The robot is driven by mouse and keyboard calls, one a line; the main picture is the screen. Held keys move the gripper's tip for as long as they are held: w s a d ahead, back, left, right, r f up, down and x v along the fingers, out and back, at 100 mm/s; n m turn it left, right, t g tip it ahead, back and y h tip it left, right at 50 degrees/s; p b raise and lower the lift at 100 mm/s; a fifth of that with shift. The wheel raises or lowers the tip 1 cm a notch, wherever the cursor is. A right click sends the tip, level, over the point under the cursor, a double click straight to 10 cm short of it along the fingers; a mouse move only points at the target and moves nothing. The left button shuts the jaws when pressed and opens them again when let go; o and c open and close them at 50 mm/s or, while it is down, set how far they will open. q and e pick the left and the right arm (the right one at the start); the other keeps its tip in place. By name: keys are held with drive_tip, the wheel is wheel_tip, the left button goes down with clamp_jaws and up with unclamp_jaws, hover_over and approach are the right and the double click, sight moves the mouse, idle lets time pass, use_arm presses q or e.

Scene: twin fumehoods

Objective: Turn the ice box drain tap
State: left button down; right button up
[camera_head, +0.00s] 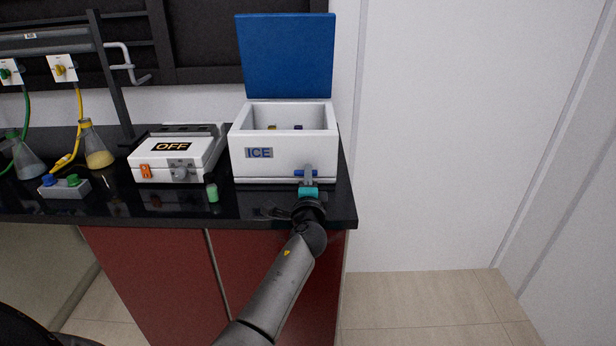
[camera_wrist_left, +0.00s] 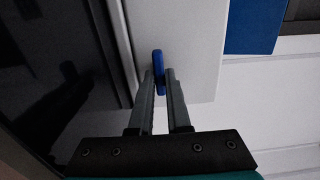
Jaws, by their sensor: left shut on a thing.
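The white ice box (camera_head: 283,152), labelled ICE, stands on the black bench with its blue lid (camera_head: 287,56) raised. Its blue drain tap (camera_head: 300,173) is low on the front face, at the right. My left gripper (camera_head: 309,174) is at the tap, its fingers partly covering it. In the left wrist view the blue tap (camera_wrist_left: 158,72) shows between the fingertips of my left gripper (camera_wrist_left: 162,80), which is shut on it. The white box wall (camera_wrist_left: 195,40) is behind it. My right gripper is not in view.
On the black bench (camera_head: 240,203), a white device marked OFF (camera_head: 170,158) and a small green-capped vial (camera_head: 212,192) are left of the ice box. Flasks (camera_head: 96,150) and a grey button box (camera_head: 64,187) stand further left. Right of the bench is open floor (camera_head: 430,300).

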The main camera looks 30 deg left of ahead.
use_arm(q)
drive_tip(key=c, duration=0.9)
unclamp_jaws()
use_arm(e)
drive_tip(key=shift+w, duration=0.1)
use_arm(q)
drive_tip(key=shift+s, duration=0.1)
drive_tip(key=shift+s+d, duration=0.2)
drive_tip(key=shift+s, duration=0.05)
drive_tip(key=p+v, duration=0.1)
drive_tip(key=v, duration=1.3)
drive_tip(key=shift+s+d, duration=0.1)
drive_tip(key=shift+d, duration=0.05)
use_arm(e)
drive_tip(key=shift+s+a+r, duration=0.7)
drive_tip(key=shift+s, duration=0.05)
